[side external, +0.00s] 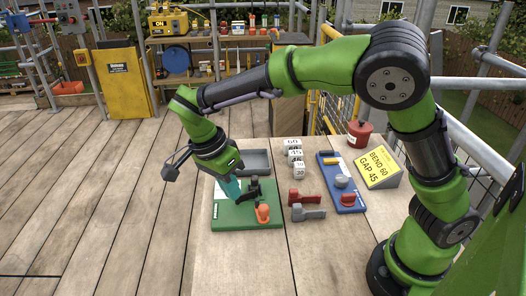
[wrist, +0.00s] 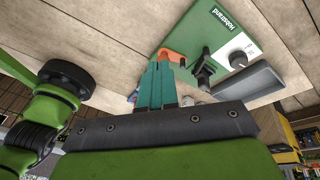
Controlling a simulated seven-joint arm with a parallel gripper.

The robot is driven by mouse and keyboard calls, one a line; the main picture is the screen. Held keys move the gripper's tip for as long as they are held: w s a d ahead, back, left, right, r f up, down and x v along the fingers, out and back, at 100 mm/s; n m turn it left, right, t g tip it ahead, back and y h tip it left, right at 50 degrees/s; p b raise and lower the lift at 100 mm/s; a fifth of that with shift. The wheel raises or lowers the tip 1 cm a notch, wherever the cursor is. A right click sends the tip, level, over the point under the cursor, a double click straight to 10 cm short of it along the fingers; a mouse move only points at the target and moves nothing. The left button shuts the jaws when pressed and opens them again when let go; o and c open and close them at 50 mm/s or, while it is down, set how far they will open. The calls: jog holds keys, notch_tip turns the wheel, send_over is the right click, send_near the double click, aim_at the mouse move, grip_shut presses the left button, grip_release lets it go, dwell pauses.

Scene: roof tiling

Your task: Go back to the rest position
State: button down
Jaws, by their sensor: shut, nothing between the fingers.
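My gripper (side external: 231,187) is shut and empty, with its teal fingers pointing down over the left part of the green board (side external: 230,219) on the table. The fingers also show pressed together in the wrist view (wrist: 160,82). The green board carries a black upright fitting (side external: 254,188) and an orange piece (side external: 262,212), both just right of the fingers. In the wrist view the board (wrist: 211,30) shows the word Hobstrand and a dark knob (wrist: 238,59). I cannot tell whether the fingertips touch the board.
A grey tray (side external: 257,161) lies behind the board. White numbered cubes (side external: 295,157), a red tool (side external: 306,197), a grey tool (side external: 307,213) and a blue board (side external: 328,174) lie to the right. A yellow sign (side external: 380,167) reads BEND 60 GAP 45. A red canister (side external: 359,134) stands behind. The table front is clear.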

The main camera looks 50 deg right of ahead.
jog(key=s+d+r+n+t+y, duration=0.5)
jog(key=s+d+r+n+t, duration=0.5)
jog(key=s+n, duration=0.35)
jog(key=w+a+f+m+g+h, duration=0.35)
jog(key=w+a+m+g, duration=0.2)
jog(key=w+m, duration=0.35)
jog(key=w+a+f+m+g+h, duration=0.2)
jog(key=w+a+f+m+g, duration=0.35)
jog(key=w+m, duration=0.4)
jog(key=shift+m+t, duration=0.4)
jog(key=shift+m, duration=0.1)
jog(key=x, duration=0.3)
jog(key=s+x, duration=0.1)
jog(key=x, duration=0.2)
jog(key=s+x, duration=0.1)
jog(key=x, duration=0.2)
jog(key=shift+f, duration=0.25)
jog(key=shift+s+d, duration=0.35)
jog(key=shift+d, duration=0.2)
jog(key=shift+s+d, duration=0.3)
jog(key=shift+d, duration=0.2)
jog(key=shift+s+d, duration=0.35)
jog(key=shift+d, duration=0.2)
